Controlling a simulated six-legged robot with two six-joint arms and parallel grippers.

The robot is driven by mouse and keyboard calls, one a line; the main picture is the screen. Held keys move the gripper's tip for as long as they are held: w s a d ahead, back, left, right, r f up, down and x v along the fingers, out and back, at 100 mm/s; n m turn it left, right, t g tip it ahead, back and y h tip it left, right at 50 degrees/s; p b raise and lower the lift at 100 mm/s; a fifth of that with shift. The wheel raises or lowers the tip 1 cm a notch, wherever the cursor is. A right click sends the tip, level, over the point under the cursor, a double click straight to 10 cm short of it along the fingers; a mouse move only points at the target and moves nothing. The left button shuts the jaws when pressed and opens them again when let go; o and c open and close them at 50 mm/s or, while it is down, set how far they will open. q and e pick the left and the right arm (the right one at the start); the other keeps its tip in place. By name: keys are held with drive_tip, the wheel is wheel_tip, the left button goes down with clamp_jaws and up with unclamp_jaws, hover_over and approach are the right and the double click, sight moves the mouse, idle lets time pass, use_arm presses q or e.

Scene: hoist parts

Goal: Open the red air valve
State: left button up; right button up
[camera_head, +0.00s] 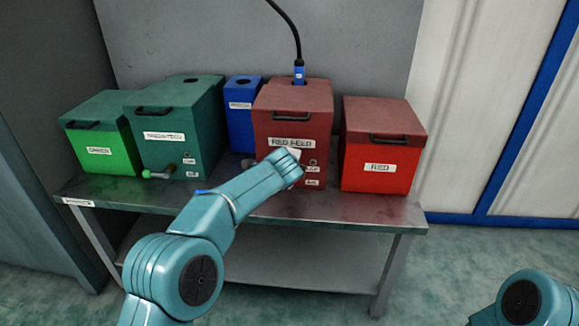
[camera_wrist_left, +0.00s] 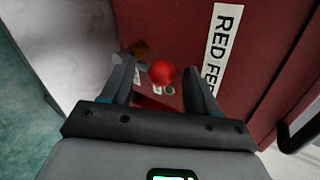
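The RED FEED box (camera_head: 291,98) is dark red and stands on the table right of centre; its front also fills much of the left wrist view (camera_wrist_left: 185,25). The red ball-shaped knob (camera_wrist_left: 162,72) of the air valve shows in front of that box, with a brownish fitting (camera_wrist_left: 140,48) beside it. In the head view my left wrist hides the valve. My left gripper (camera_wrist_left: 160,88) is open. Its fingers stand on either side of the knob, with a gap visible on both sides. My right gripper is out of view.
A bright red box (camera_head: 380,168) stands to the right. A blue box (camera_head: 240,118), a dark green box (camera_head: 170,130) with its own valve lever (camera_head: 155,174) and a bright green box (camera_head: 98,150) stand to the left. A black hose (camera_head: 297,40) enters the RED FEED box from above.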

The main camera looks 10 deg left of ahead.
use_arm(q)
drive_tip(key=v, duration=1.6)
drive_tip(key=shift+s+r, duration=0.25)
drive_tip(key=shift+a, duration=0.1)
